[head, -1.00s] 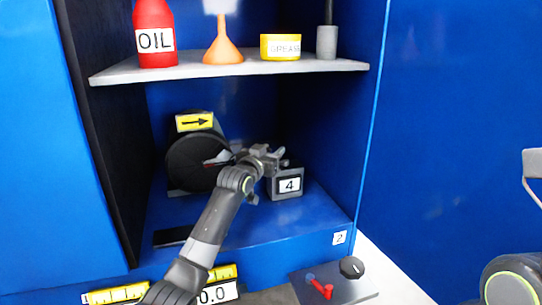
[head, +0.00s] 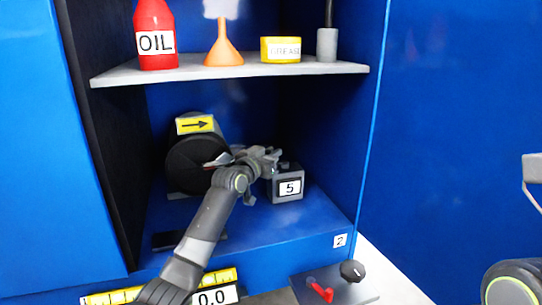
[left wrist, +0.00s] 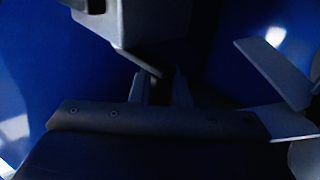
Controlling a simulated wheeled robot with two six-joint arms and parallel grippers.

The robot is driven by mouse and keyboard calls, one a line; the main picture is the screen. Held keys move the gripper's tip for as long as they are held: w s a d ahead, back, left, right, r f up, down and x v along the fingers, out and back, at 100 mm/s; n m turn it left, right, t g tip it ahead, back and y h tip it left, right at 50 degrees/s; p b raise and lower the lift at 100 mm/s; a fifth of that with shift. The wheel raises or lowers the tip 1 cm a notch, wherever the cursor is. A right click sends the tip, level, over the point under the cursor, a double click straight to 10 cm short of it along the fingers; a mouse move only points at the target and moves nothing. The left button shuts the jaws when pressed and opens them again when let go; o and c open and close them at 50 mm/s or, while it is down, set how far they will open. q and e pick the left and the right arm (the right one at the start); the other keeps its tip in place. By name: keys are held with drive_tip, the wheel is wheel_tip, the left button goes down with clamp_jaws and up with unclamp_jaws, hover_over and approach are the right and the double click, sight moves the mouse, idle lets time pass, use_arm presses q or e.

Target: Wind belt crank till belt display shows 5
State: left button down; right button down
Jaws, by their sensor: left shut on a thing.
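The belt display (head: 290,188) is a small grey box on the cabinet floor, and its white face reads 5. My left gripper (head: 272,158) is just above and left of this box. In the left wrist view its fingers (left wrist: 162,92) are shut, apparently on the crank (left wrist: 149,62), a thin dark arm below the grey box. The crank's grip is dark and mostly hidden between the fingers. The dark round belt drum (head: 190,163) stands left of the gripper under a yellow arrow sign (head: 195,124). My right gripper is out of view.
A grey shelf (head: 190,69) above holds a red oil bottle (head: 155,35), an orange funnel (head: 223,47) and a yellow grease tin (head: 281,49). Cabinet walls close both sides. A panel with a red lever (head: 321,292) and black knob (head: 352,271) is below right.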

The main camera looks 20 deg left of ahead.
use_arm(q)
drive_tip(key=shift+w+a+f+m+g+h+b, duration=0.1)
drive_tip(key=shift+w+m+g+h+b, duration=0.1)
drive_tip(key=shift+m+h+b, duration=0.3)
drive_tip(key=shift+w+f+m+g+h+b, duration=0.1)
drive_tip(key=shift+m+g+h+b, duration=0.15)
drive_tip(key=shift+h, duration=0.35)
drive_tip(key=shift+r+m+h, duration=0.1)
drive_tip(key=shift+m+h, duration=0.25)
drive_tip(key=shift+h, duration=0.15)
drive_tip(key=c, duration=1.4)
unclamp_jaws()
drive_tip(key=shift+w+r, duration=0.1)
drive_tip(key=shift+o, duration=0.2)
